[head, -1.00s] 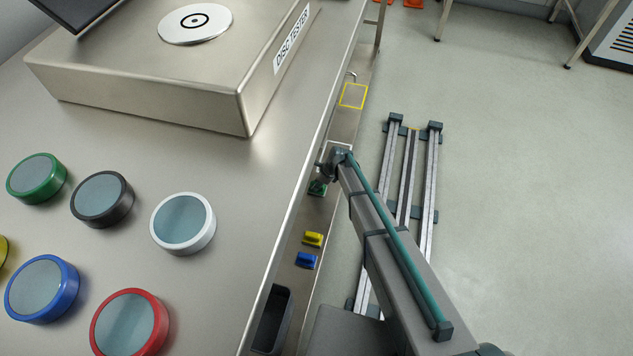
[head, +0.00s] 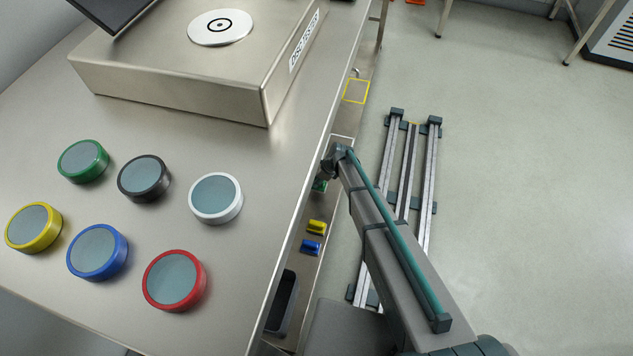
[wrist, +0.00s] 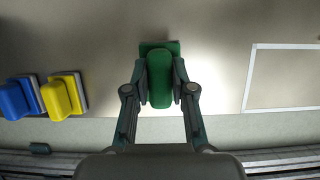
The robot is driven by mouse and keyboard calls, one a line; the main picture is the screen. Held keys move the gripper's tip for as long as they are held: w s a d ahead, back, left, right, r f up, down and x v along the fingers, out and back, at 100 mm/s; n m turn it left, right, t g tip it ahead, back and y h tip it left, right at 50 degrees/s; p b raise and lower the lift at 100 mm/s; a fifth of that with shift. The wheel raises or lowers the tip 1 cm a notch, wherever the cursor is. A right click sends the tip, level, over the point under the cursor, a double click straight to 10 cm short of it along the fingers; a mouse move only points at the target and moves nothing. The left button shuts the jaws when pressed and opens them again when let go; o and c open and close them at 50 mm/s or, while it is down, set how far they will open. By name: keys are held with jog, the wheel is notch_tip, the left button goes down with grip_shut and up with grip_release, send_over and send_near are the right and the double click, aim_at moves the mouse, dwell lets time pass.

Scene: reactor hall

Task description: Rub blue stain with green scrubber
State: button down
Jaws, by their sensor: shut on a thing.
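The green scrubber (wrist: 160,82) is a green block with a rounded handle on a flat base. My gripper (wrist: 160,75) is shut on its handle in the wrist view, one finger on each side. The scrubber is at or just above the narrow metal ledge (wrist: 215,70); I cannot tell whether it touches. In the head view only a bit of the green scrubber (head: 319,186) shows below my wrist, at the bench edge. I see no blue stain in either view.
A yellow scrubber (head: 316,227) and a blue scrubber (head: 310,247) lie on the ledge, near a dark bin (head: 282,303). A yellow-outlined square (head: 355,91) is further along. Several coloured-rimmed discs and the disc tester (head: 180,82) stand on the bench. Floor rails (head: 410,180) run alongside.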

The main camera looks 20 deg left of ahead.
jog(key=shift+r+p, duration=1.15)
jog(key=shift+r, duration=0.85)
